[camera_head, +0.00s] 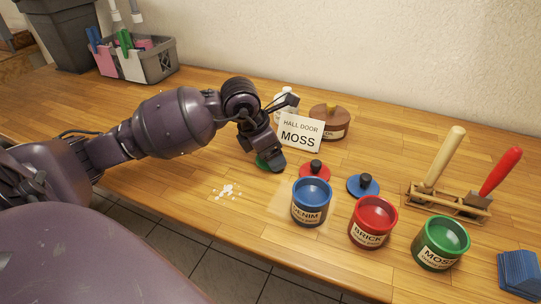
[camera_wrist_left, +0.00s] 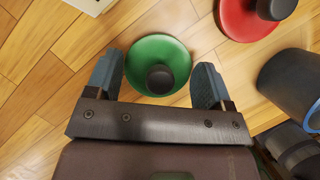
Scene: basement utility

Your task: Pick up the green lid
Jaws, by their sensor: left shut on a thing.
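The green lid (camera_wrist_left: 160,50) is a round disc with a dark knob on top. In the left wrist view it sits between the two fingers of my left gripper (camera_wrist_left: 158,82), which is shut on its rim from both sides. In the head view the lid (camera_head: 262,161) shows only in part beneath my left gripper (camera_head: 270,164), low over the wooden bench. I cannot tell whether it touches the bench. My right gripper is in neither view.
A red lid (camera_head: 315,171) and blue lid (camera_head: 362,186) lie to the right. Paint pots marked Denim (camera_head: 311,203), Brick (camera_head: 372,222) and Moss (camera_head: 440,243) stand nearer the front. A "Hall Door Moss" card (camera_head: 300,131) stands behind. White spots (camera_head: 228,191) mark the bench.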

